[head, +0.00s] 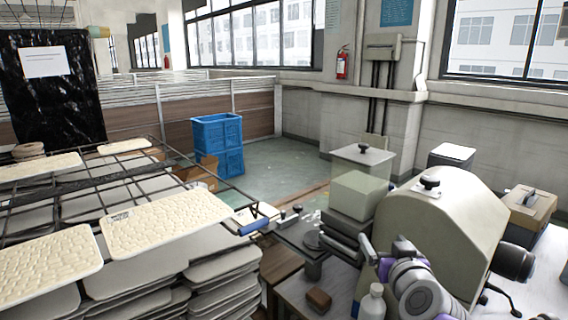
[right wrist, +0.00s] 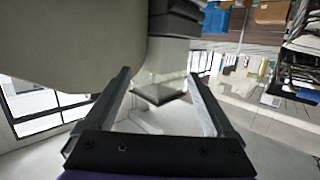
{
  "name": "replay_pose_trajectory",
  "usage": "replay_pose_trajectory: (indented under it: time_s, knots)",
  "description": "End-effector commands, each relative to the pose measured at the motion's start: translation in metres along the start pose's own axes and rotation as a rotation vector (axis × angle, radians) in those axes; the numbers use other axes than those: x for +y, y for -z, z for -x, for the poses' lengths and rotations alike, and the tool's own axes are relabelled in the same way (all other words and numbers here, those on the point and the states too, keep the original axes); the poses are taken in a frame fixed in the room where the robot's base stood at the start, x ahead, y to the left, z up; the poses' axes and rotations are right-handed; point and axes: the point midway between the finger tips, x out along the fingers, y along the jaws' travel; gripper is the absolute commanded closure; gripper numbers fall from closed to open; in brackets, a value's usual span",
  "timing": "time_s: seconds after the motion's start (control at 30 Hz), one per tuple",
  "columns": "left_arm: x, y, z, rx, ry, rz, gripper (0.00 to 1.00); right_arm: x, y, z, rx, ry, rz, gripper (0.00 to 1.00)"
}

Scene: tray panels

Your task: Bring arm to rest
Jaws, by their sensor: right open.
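My right arm shows at the lower right of the head view, in front of the cream machine (head: 446,222). Its gripper (head: 369,250) is small and partly hard to make out there. In the right wrist view the two fingers of this gripper (right wrist: 160,75) are spread apart with nothing between them. The machine's pale rounded body (right wrist: 75,40) fills the upper left of that view, which looks upside down. My left gripper is not in view.
A rack holds cream textured panels (head: 165,222) at the left, over stacked trays. A white bottle (head: 371,303) and a brown block (head: 319,299) stand on the table near my right arm. Blue crates (head: 218,145) stand on the floor behind, with open floor beside them.

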Motion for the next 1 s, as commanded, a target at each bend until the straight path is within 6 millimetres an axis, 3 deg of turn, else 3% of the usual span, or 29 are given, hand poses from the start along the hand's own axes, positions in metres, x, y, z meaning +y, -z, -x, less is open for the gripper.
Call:
replay_pose_trajectory:
  time_s: [0.03, 0.1, 0.2, 0.3, 0.4, 0.5, 0.67, 1.0]
  knots:
    - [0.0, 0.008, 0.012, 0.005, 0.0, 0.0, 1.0, -0.019, -0.025, 0.017, -0.074, 0.069, 0.008, 0.11]
    - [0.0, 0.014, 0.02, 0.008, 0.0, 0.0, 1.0, -0.037, -0.07, 0.04, -0.199, 0.141, 0.016, 0.11]
    - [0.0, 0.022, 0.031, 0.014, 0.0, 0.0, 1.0, -0.051, -0.136, 0.078, -0.387, 0.194, 0.03, 0.11]
    - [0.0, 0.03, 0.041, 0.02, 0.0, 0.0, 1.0, -0.05, -0.196, 0.119, -0.568, 0.19, 0.044, 0.11]
    - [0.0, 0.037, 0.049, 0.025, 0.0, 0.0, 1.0, -0.041, -0.243, 0.155, -0.714, 0.151, 0.057, 0.11]
    - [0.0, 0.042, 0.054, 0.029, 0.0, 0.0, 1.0, -0.029, -0.275, 0.182, -0.817, 0.101, 0.066, 0.11]
    - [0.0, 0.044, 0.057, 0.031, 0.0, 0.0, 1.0, -0.019, -0.297, 0.202, -0.89, 0.053, 0.073, 0.11]
    - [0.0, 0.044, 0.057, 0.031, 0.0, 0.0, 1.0, -0.018, -0.298, 0.202, -0.892, 0.051, 0.073, 0.11]
